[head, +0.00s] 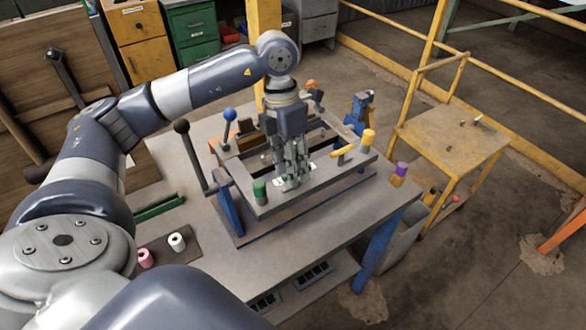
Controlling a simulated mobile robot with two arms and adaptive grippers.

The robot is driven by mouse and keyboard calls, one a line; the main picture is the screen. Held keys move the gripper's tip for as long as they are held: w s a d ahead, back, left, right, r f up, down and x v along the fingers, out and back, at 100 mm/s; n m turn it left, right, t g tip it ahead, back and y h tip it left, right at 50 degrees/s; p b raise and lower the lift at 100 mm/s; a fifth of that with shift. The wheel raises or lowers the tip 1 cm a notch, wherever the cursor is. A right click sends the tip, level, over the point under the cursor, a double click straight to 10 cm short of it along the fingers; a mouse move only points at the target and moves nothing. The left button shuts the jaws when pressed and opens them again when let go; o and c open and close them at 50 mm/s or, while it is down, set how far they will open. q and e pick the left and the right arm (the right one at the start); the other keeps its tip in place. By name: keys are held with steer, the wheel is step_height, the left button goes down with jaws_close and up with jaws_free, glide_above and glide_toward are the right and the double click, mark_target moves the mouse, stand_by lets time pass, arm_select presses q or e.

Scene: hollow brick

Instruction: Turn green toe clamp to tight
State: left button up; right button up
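A green knob (260,190), which looks like the green toe clamp, stands upright at the front left corner of the grey frame fixture (318,192) on the workbench. Whether it is loose or tight cannot be told. My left gripper (290,180) points down over the front bar of the fixture, just right of the green knob and apart from it in the picture. Its fingers look close together, but the gap is too small to judge. The fingers hide part of the bar and a white label. My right gripper is not in view.
A purple-topped piece (401,168) is near the bench's right edge. Pink (145,258) and white (176,241) spools lie front left.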

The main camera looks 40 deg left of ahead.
arm_select(q)
steer(key=shift+d+f, duration=0.2)
steer(key=shift+f, duration=0.95)
steer(key=c, duration=0.8)
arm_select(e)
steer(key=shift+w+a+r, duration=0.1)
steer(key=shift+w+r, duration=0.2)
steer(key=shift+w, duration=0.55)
